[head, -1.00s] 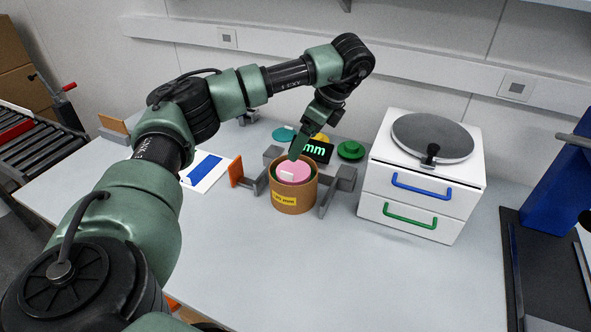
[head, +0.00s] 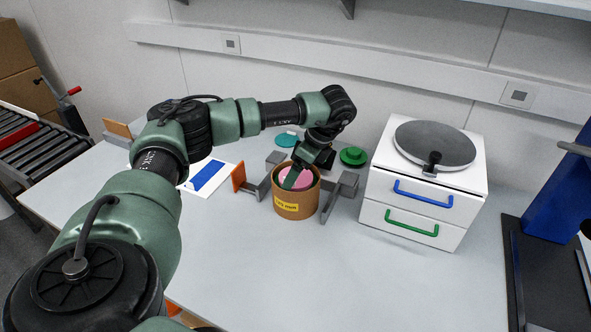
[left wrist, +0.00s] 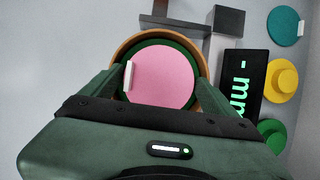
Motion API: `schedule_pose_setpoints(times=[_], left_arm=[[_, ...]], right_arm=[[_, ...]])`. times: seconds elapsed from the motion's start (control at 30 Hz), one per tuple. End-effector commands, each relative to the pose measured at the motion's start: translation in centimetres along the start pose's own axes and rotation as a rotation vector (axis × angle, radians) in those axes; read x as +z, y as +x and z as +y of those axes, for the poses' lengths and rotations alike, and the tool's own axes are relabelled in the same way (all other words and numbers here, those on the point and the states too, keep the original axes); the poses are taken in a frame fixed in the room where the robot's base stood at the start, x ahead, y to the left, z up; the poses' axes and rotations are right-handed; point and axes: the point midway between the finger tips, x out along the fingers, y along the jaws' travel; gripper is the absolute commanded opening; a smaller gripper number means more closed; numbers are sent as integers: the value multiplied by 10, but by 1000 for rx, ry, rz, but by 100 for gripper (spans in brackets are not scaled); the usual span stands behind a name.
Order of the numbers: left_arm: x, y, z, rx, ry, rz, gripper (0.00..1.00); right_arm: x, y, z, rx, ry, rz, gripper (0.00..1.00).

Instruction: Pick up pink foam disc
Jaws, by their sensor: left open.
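The pink foam disc (head: 302,181) lies inside a round brown container (head: 297,207) with a yellow label. In the left wrist view the disc (left wrist: 162,78) shows a small white tab near its left edge, with a dark green ring around it. My left gripper (head: 292,180) points down into the container mouth and partly hides the disc in the head view. In the left wrist view its fingers (left wrist: 160,75) are apart, one on each side of the disc. I cannot tell whether they touch it. My right gripper is not in view.
Grey brackets (head: 341,195) stand close beside the container. A green disc (head: 354,156) and a teal disc (head: 287,139) lie behind it. A dark display (left wrist: 243,85) and a yellow disc (left wrist: 279,80) show in the wrist view. A white drawer unit (head: 420,190) stands right. The front table is clear.

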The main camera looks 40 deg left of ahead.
Motion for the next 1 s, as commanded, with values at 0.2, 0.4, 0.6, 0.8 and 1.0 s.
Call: schedule_pose_setpoints(times=[0.2, 0.4, 0.6, 0.8, 1.0], left_arm=[[0, 0, 0, 0, 0, 0, 60], [0, 0, 0, 0, 0, 0, 59], [1, -3, 0, 0, 0, 1, 59], [8, -20, -1, -4, -1, 3, 59], [24, -61, -1, -5, -2, 4, 59]], right_arm=[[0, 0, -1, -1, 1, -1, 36], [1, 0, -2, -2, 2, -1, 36], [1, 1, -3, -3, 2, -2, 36], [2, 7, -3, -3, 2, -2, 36], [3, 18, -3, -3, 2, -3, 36]])
